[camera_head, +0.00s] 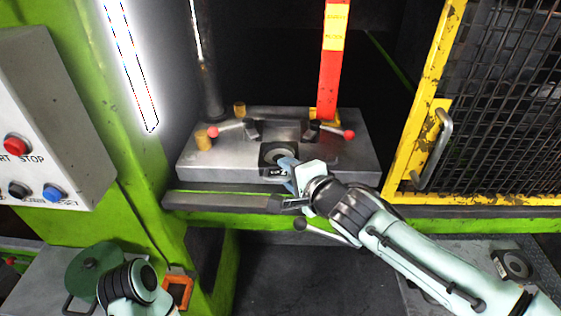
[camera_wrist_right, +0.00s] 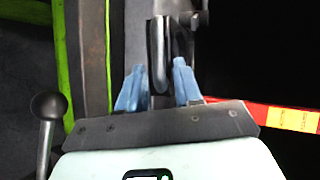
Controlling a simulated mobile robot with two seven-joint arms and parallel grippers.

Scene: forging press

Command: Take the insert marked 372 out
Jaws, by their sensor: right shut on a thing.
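The insert (camera_head: 268,150), a dark square block with a round grey recess, is at the front middle of the press's steel die bed (camera_head: 345,160). A small pale marking shows on its front, too small to read. My right gripper (camera_head: 285,168) reaches in from the lower right and is shut on the insert. In the right wrist view, the blue fingers (camera_wrist_right: 160,88) stand on either side of the insert (camera_wrist_right: 158,45), seen edge-on. I cannot tell whether the insert is clear of its seat. My left arm shows at the lower left; its gripper is out of view.
Two red-knobbed clamp levers (camera_head: 228,130) (camera_head: 335,131) flank the seat. A red and yellow post (camera_head: 331,70) stands behind right. A yellow mesh gate (camera_head: 420,125) is on the right, a button panel (camera_head: 45,130) on the left. Another dark block (camera_head: 513,265) lies at lower right.

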